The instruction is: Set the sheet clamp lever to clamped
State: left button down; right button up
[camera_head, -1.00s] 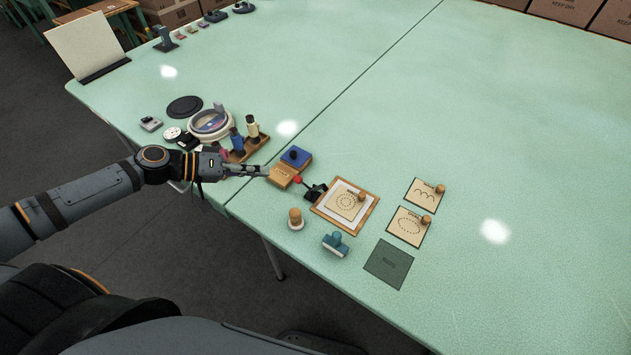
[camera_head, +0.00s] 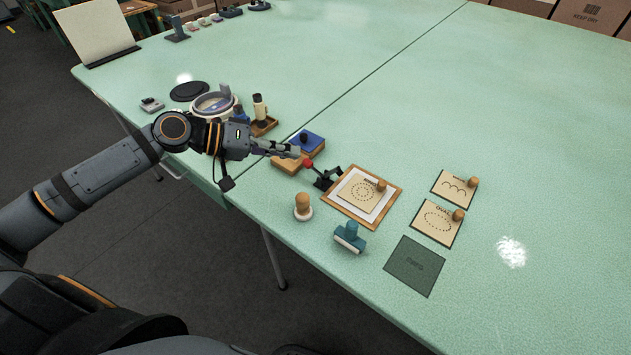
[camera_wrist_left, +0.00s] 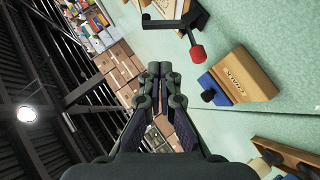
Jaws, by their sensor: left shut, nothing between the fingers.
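The sheet clamp (camera_head: 327,180) is a small black fixture at the left edge of the wooden frame (camera_head: 398,202). Its lever ends in a red knob (camera_head: 307,163) that points left, away from the frame. In the left wrist view the red knob (camera_wrist_left: 197,54) shows at the upper right, with its black arm behind it. My left gripper (camera_head: 297,151) is shut and empty. Its tips appear just short of the knob in the head view; I cannot tell if they touch. The wrist view shows the closed fingers (camera_wrist_left: 160,72) apart from the knob. My right gripper is not in view.
A wooden block (camera_head: 285,163) and a blue-topped pad (camera_head: 307,143) sit close beside my left fingers. A wooden-handled stamp (camera_head: 303,206) and a teal stamp (camera_head: 350,237) stand in front. Pattern cards (camera_head: 437,222) lie to the right. The table's far right is clear.

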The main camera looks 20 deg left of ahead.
pick_arm(q)
jog(key=shift+w+d+f+b, duration=0.15)
jog(key=shift+d+f+b, duration=0.15)
jog(key=shift+d+f, duration=0.55)
jog(key=shift+w+d+f+b, duration=0.25)
jog(key=shift+d+f, duration=0.25)
jog(key=shift+d, duration=0.65)
jog(key=shift+w+d+f+b, duration=0.1)
jog(key=shift+d+f+b, duration=0.25)
jog(key=shift+d+f, duration=0.5)
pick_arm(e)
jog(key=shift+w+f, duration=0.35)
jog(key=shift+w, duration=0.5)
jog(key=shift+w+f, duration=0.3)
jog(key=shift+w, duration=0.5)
pick_arm(q)
jog(key=shift+d+r, duration=0.15)
jog(key=shift+r, duration=0.1)
